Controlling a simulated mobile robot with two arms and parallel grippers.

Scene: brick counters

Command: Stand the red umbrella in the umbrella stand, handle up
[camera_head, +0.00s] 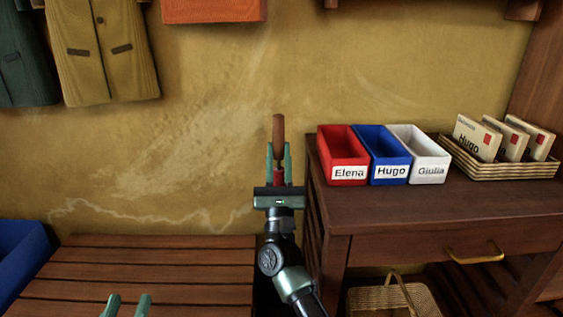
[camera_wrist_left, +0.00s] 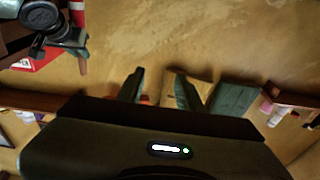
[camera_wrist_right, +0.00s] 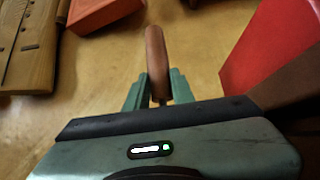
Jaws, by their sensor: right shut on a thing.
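The red umbrella (camera_head: 279,177) is upright between the fingers of my right gripper (camera_head: 279,165), with its brown handle (camera_head: 279,130) pointing up. My right gripper is shut on it just below the handle. The handle also shows in the right wrist view (camera_wrist_right: 156,58), rising between the fingers. Most of the umbrella below the grip is hidden behind my gripper and arm. My left gripper (camera_head: 128,304) is low at the bottom edge of the head view, its fingers apart and empty. I cannot make out the umbrella stand in any view.
A slatted wooden bench (camera_head: 150,265) is at lower left. A dark wooden cabinet (camera_head: 440,215) at right bears red (camera_head: 343,145), blue (camera_head: 385,142) and white (camera_head: 419,142) boxes and a letter basket (camera_head: 500,171). A narrow gap lies between bench and cabinet. Coats (camera_head: 103,50) hang upper left.

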